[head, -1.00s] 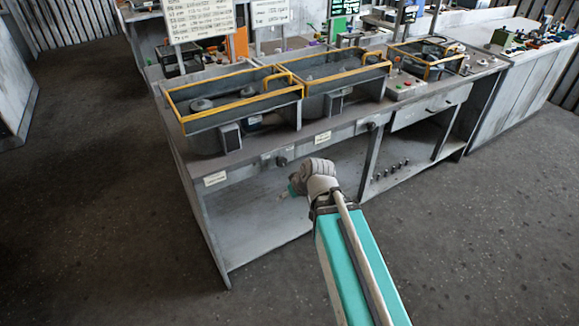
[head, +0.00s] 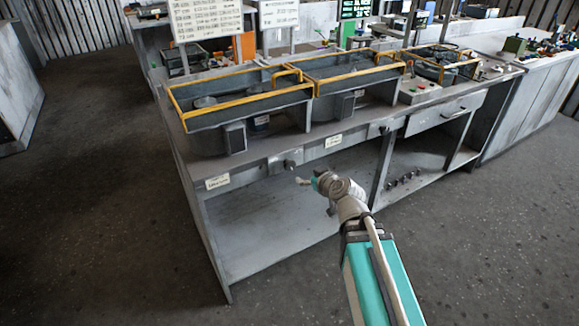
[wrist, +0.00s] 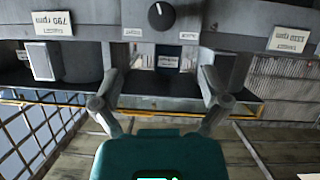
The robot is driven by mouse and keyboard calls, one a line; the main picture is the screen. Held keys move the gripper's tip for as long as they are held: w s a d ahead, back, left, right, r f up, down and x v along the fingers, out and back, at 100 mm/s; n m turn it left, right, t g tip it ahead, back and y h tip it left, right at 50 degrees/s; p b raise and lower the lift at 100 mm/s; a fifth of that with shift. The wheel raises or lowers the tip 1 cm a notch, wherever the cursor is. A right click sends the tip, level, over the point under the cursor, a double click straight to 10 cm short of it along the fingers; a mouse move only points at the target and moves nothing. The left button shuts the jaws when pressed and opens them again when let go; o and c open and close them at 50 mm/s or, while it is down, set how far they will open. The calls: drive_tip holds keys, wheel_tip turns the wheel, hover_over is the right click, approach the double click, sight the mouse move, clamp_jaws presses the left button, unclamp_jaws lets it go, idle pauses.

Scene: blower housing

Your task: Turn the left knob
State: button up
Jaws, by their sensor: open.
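The left knob (head: 289,164) is a small dark round knob on the front rail of the grey bench, below the left blower unit. In the wrist view, which is upside down, a dark knob (wrist: 161,15) with a white pointer line shows at the top centre. My gripper (head: 302,182) is in front of the bench, a little below and right of the left knob, apart from it. In the wrist view my gripper (wrist: 160,78) has its two fingers spread wide with nothing between them. The right knob (head: 383,130) is farther along the same rail.
White labels flank the left knob, one at left (head: 217,182) and one at right (head: 333,140). Yellow-railed blower units (head: 240,105) stand on the bench. A drawer (head: 445,115) is at right. Several small knobs (head: 403,178) lie on the lower shelf. The floor in front is clear.

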sight(291, 165)
drive_tip(key=shift+a, duration=0.15)
drive_tip(key=b+x, duration=0.5)
drive_tip(key=x, duration=0.8)
drive_tip(key=shift+w+a+f, duration=0.15)
drive_tip(key=shift+w+f, duration=0.05)
drive_tip(key=shift+w, duration=0.05)
drive_tip(key=c, duration=1.2)
drive_tip(key=shift+o, duration=0.2)
drive_tip(key=shift+m, duration=0.3)
